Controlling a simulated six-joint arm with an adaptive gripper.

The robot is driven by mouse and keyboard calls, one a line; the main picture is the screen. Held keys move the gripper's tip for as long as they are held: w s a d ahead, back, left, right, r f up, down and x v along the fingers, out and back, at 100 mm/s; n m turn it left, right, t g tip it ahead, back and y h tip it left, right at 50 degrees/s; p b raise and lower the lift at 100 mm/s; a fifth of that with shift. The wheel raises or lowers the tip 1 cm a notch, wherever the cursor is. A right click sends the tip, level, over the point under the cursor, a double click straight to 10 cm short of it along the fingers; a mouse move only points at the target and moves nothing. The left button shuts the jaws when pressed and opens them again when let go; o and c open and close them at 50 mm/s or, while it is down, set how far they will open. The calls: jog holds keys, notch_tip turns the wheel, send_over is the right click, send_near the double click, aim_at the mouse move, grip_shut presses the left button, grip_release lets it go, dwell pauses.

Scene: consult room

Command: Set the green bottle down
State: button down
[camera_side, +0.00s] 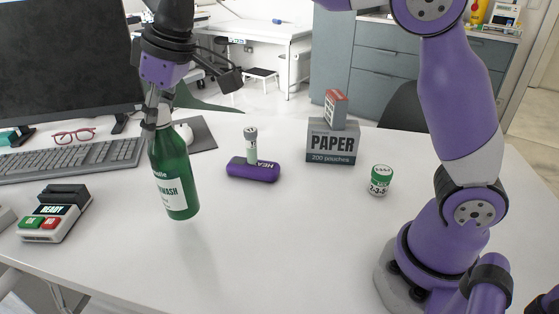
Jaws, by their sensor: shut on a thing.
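The green bottle (173,170) has a white label and is at the left of the white desk (270,235). It leans slightly, its neck towards the upper left. My gripper (157,115) is above it, its fingers shut on the bottle's neck, which they partly hide. The bottle's base shows over the desktop with a faint reflection below it. It looks a little above the surface, but I cannot tell the exact gap.
A purple case (252,171) with a small vial (251,145), a grey PAPER box (333,142) and a green-white jar (380,180) stand to the right. A READY device (54,215), keyboard (75,160) and monitor (65,65) are left. The front middle desk is clear.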

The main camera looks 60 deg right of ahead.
aim_at(172, 166)
jog(key=shift+w+d+f, duration=0.65)
jog(key=shift+w+d, duration=0.15)
jog(key=shift+w, duration=0.05)
jog(key=shift+f, duration=2.15)
jog(key=c, duration=0.5)
grip_release()
jog(key=shift+f, duration=0.1)
